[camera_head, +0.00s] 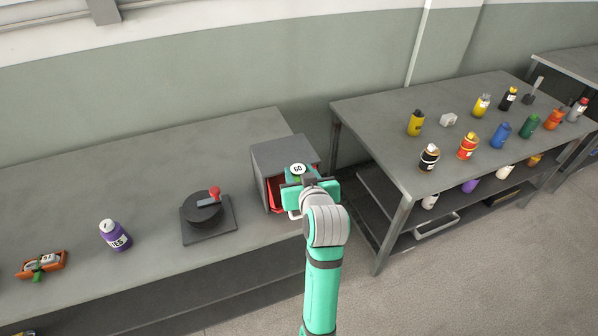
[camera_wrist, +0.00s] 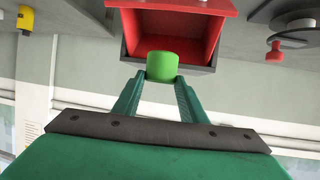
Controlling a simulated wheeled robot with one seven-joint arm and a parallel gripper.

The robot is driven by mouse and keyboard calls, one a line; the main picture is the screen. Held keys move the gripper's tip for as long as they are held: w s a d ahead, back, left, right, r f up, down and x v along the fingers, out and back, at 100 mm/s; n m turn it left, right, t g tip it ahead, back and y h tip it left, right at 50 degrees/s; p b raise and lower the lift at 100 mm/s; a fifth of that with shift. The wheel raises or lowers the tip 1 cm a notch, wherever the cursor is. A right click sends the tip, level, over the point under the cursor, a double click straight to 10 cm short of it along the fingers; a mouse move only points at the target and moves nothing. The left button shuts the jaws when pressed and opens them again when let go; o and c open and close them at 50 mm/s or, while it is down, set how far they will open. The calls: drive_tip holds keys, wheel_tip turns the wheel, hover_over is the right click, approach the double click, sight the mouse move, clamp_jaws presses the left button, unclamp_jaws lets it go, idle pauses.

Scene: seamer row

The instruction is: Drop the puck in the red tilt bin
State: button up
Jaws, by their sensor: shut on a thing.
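My gripper (camera_wrist: 162,82) is shut on a green puck (camera_wrist: 162,66), held between the fingertips. In the head view my gripper hides most of the bin (camera_head: 275,194), and only a red strip shows.
The grey housing (camera_head: 270,155) stands at the bench's right end. A black turntable with a red-knobbed lever (camera_head: 205,212), a purple bottle (camera_head: 115,236) and an orange tray (camera_head: 60,262) are to its left. A second table (camera_head: 380,115) with several bottles stands right, across a gap.

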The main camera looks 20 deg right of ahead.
drive_tip(key=o, duration=0.9)
drive_tip(key=shift+a, duration=0.1)
drive_tip(key=shift+o, duration=1.4)
drive_tip(key=shift+w, duration=0.1)
drive_tip(key=shift+a, duration=0.15)
drive_tip(key=shift+s+r, duration=0.1)
drive_tip(key=shift+s, duration=0.2)
drive_tip(key=v, duration=1)
drive_tip(key=shift+s, duration=0.1)
